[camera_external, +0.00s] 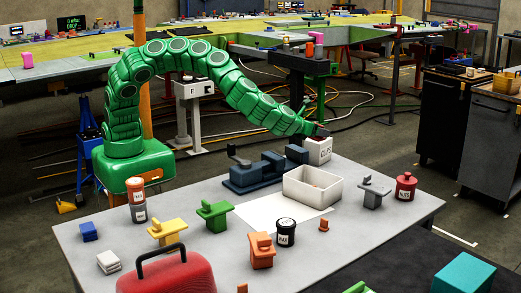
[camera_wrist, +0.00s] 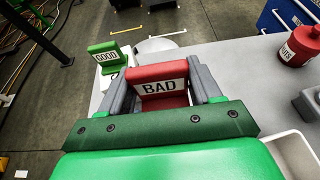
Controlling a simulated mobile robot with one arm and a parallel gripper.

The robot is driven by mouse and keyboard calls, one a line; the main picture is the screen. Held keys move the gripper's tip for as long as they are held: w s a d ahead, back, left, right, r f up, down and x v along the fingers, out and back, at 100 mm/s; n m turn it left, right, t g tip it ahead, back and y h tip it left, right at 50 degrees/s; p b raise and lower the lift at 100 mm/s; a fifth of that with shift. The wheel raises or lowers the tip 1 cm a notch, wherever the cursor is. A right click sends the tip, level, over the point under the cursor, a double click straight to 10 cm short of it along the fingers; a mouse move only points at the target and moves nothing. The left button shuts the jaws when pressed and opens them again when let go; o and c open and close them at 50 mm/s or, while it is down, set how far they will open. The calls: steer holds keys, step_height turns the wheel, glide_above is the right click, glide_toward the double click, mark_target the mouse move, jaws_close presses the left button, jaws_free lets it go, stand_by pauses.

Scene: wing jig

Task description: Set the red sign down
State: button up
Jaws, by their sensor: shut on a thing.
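The red sign (camera_wrist: 160,87) reads "BAD" and stands upright between the two grey fingers of my gripper (camera_wrist: 160,76) in the wrist view. The fingers are shut on it, one at each side. Its lower part is hidden, and I cannot tell whether it touches the table. In the external view my gripper (camera_external: 321,133) is at the table's far edge, and the sign is too small to make out clearly there. A green sign (camera_wrist: 106,56) reading "GOOD" stands left of the red sign near the table edge.
A white labelled container (camera_external: 318,151) stands close to my gripper on the grey table (camera_external: 345,245). An open white bin (camera_external: 311,187), a dark blue fixture (camera_external: 255,175) and a red canister (camera_external: 405,187) are nearby. The canister also shows in the wrist view (camera_wrist: 298,46).

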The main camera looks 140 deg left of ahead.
steer(key=shift+w+a+f, duration=4.65)
steer(key=shift+w+f, duration=0.15)
steer(key=shift+f, duration=1.55)
steer(key=shift+f, duration=0.4)
